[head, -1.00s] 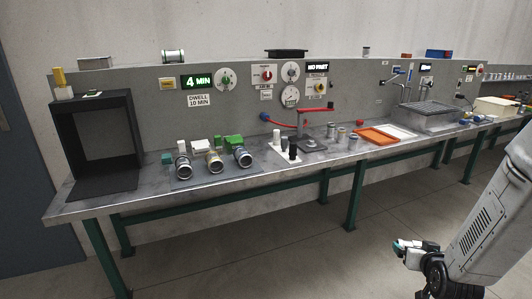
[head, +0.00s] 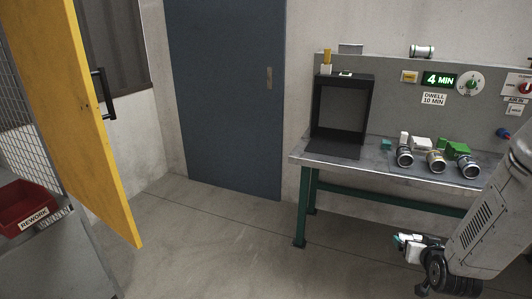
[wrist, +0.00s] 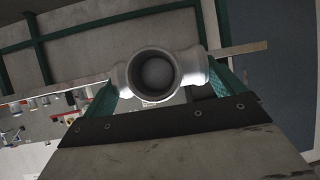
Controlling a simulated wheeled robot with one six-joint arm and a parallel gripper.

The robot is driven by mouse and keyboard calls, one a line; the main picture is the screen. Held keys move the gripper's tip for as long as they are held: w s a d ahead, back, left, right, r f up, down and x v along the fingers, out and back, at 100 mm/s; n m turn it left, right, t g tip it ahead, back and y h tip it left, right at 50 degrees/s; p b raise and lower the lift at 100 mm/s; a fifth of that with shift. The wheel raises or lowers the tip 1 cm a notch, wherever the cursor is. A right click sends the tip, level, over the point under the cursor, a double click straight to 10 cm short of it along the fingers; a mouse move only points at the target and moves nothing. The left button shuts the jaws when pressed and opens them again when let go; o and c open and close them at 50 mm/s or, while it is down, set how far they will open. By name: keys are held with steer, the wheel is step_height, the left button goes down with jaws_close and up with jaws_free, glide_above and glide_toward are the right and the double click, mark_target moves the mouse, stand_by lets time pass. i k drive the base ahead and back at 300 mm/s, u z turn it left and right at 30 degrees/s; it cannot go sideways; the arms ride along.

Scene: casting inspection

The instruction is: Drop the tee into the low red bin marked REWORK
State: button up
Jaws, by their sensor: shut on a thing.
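The tee (wrist: 154,75) is a pale grey pipe fitting with a round open mouth facing the wrist camera. My gripper (wrist: 160,88) is shut on it, with a green-padded finger on each side. In the head view my gripper (head: 405,243) is at the lower right, above the floor and in front of the bench, and the tee there is small and hard to make out. The low red bin (head: 27,207) with a white REWORK label is at the far left, on a grey surface, well apart from my gripper.
An open yellow door (head: 80,110) stands beside the bin, between it and the room's middle. A blue door (head: 228,95) is in the back wall. The bench (head: 320,160) at right holds a black box (head: 342,117) and several cylindrical parts. The floor between is clear.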

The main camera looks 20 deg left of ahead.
mark_target(15, 206)
steer(key=u, duration=2.45)
steer(key=i, duration=1.6)
steer(key=z, duration=0.05)
